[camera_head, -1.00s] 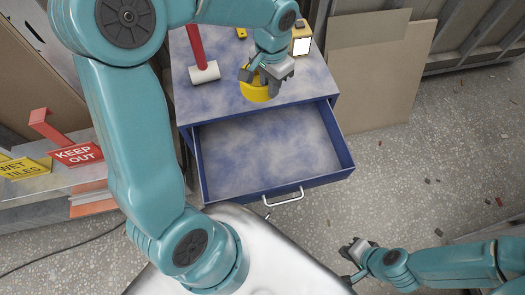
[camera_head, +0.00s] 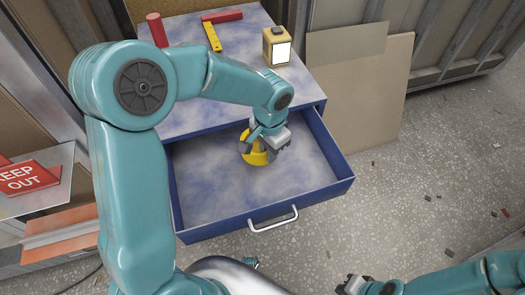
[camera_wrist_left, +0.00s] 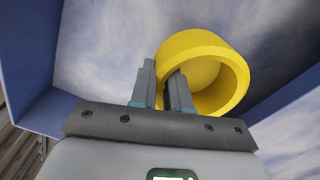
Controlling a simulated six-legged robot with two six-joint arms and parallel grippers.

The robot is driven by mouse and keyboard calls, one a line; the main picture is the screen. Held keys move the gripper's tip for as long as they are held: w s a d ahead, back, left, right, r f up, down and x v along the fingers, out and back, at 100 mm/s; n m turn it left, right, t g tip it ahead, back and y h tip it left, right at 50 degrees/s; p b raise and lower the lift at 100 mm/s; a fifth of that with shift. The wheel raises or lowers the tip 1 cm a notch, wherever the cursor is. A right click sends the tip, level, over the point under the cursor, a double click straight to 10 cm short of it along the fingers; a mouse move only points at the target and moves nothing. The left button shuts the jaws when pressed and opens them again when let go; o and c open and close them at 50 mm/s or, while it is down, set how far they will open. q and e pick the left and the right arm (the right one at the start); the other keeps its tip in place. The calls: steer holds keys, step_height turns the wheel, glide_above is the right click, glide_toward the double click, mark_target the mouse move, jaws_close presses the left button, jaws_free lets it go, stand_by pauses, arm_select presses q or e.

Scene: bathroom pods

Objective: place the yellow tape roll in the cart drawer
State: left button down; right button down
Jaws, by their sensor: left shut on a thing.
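The yellow tape roll (camera_head: 252,152) is a short thick ring. My left gripper (camera_head: 266,142) is shut on its wall, and the roll is over or inside the open cart drawer (camera_head: 215,205). In the left wrist view the roll (camera_wrist_left: 226,62) is tilted, with one finger inside the ring and one outside; the left gripper (camera_wrist_left: 163,88) fills the lower middle. I cannot tell whether the roll touches the drawer floor. The drawer is pulled out and otherwise looks empty. My right gripper (camera_head: 352,287) is low at the bottom edge, too small to judge.
A red sign (camera_head: 28,178) lies on a shelf at left. Boards lean at the back right.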

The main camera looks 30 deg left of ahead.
arm_select(q)
step_height(320, 180, down, 3)
steer(key=shift+d+r, duration=0.1)
steer(key=shift+r, duration=0.05)
steer(key=w+a, duration=0.1)
steer(key=w+a+f, duration=0.1)
steer(key=a, duration=0.1)
steer(key=shift+w+a, duration=0.1)
steer(key=shift+w, duration=0.25)
steer(key=shift+f, duration=0.25)
steer(key=shift+r, duration=0.1)
steer(key=shift+f, duration=0.2)
steer(key=c, duration=1.1)
jaws_free()
steer(key=shift+r, duration=0.15)
